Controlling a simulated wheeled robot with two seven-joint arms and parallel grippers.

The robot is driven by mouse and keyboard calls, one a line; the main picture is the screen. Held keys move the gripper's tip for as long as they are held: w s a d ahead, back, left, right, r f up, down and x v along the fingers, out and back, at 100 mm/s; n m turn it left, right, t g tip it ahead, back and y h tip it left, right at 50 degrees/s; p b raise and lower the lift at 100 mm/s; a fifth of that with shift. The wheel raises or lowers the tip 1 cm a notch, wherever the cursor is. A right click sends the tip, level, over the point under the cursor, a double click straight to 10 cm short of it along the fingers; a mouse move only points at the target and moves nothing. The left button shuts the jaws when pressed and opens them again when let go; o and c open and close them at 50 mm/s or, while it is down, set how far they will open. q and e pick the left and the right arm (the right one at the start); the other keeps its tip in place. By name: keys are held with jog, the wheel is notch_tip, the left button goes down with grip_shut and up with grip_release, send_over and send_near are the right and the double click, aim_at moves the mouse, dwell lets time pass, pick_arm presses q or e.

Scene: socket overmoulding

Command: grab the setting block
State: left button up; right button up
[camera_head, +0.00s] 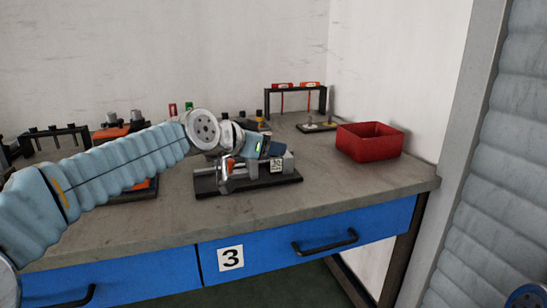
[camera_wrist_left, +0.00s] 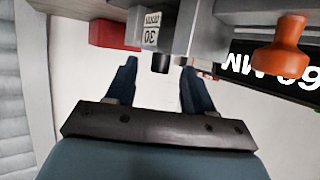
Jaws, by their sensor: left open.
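A grey block with a white "30 MM" label (camera_wrist_left: 152,32), which looks like the setting block, shows at the top of the left wrist view. In the head view a grey block with a black-and-white label (camera_head: 277,166) stands on the fixture's black base plate (camera_head: 248,186). My left gripper (camera_head: 272,149) is at the fixture, by this block. In the left wrist view its two dark fingers (camera_wrist_left: 160,85) are apart, with nothing held between them. The labelled block lies ahead of the gap. Contact cannot be told. My right gripper is out of view.
An orange knob (camera_wrist_left: 280,45) is close on the right in the left wrist view. A red bin (camera_head: 370,143) stands at the table's right. A black rack (camera_head: 296,90) and orange-black fixtures (camera_head: 112,130) stand behind. The table front (camera_head: 150,232) is clear.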

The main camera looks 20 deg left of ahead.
pick_arm(q)
jog(key=shift+w+d+f, duration=0.1)
jog(key=shift+w, duration=0.1)
grip_shut()
dwell(0.4)
